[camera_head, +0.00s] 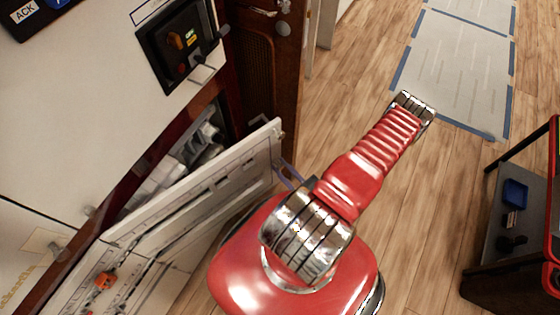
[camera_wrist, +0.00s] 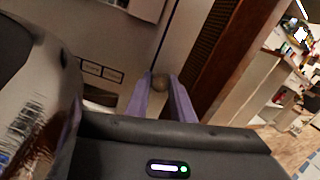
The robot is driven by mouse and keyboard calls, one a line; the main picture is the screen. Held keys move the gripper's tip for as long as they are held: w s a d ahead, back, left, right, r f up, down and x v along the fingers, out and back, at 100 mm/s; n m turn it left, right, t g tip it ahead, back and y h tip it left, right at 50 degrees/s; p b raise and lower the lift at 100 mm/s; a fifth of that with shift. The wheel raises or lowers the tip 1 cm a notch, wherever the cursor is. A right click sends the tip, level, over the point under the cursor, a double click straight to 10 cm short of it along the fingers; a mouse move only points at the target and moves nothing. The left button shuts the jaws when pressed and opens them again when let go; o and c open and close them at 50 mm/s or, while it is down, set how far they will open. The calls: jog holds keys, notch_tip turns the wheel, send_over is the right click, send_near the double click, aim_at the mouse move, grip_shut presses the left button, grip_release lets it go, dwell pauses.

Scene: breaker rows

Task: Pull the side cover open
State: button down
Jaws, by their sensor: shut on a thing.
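The side cover (camera_head: 225,180) is a white panel that stands swung out from the cabinet at an angle, with a gap behind it. White and grey parts (camera_head: 185,165) show inside the opening. My gripper (camera_head: 284,168) is at the cover's outer edge, its purple fingers partly hidden behind my red arm. In the wrist view, the two purple fingers of my gripper (camera_wrist: 161,82) close around a small round knob (camera_wrist: 161,83).
A control panel with a black switch box (camera_head: 182,45) is above the opening. A dark wooden door (camera_head: 270,80) stands beside it. A red-framed cart (camera_head: 515,230) is at the right. Wooden floor with a blue-edged mat (camera_head: 455,65) is clear between.

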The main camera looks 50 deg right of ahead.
jog(key=shift+s+r, duration=0.1)
jog(key=shift+s, duration=0.25)
jog(key=c, duration=1.5)
grip_release()
jog(key=shift+a, duration=0.1)
jog(key=shift+c, duration=0.2)
jog(key=shift+r, duration=0.1)
send_near(274, 146)
jog(key=shift+w+d, duration=0.15)
jog(key=shift+w, duration=0.75)
jog(key=shift+w+d, duration=0.15)
jog(key=shift+w, duration=0.75)
jog(key=shift+w+d, duration=0.2)
jog(key=shift+w, duration=0.7)
jog(key=shift+c, duration=0.4)
